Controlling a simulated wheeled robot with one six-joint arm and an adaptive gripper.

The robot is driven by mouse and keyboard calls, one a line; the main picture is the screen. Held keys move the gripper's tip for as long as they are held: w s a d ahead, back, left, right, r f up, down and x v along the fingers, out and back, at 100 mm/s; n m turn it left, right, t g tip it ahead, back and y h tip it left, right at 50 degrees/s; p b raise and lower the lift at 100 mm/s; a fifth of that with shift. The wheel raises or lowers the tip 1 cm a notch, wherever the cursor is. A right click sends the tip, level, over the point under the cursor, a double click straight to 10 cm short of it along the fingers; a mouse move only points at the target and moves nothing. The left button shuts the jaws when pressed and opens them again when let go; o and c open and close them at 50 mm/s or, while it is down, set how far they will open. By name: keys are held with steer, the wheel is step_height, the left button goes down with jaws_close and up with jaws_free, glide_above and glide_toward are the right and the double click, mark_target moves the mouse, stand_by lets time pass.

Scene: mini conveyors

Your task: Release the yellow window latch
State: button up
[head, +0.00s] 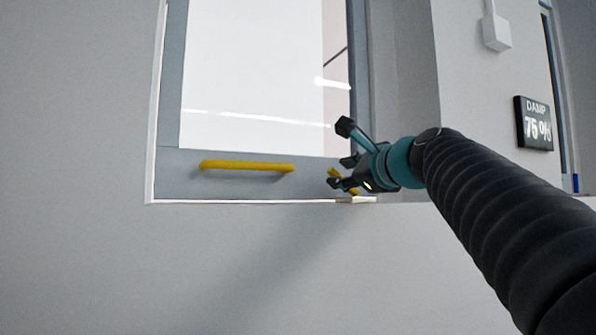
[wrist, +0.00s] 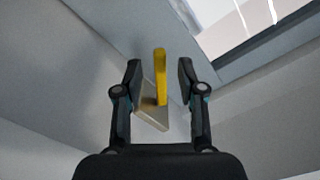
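The yellow window latch (wrist: 160,77) stands on a pale base plate (wrist: 151,113) in the wrist view. It lies between the two fingers of my gripper (wrist: 158,80), with a visible gap on each side. In the head view my gripper (head: 341,154) is at the lower right corner of the window. The yellow latch (head: 336,176) shows there partly hidden behind the fingers. The fingers are open and do not appear to touch the latch.
A yellow horizontal handle bar (head: 247,166) is on the lower window frame (head: 178,182), left of my gripper. The wall reveal (head: 405,70) is right of the window. A dark display reading "DAMP 75%" (head: 534,124) and a white box (head: 496,32) are on the right wall.

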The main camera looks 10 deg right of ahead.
mark_target(336, 174)
steer(key=shift+x, duration=1.7)
jaws_close()
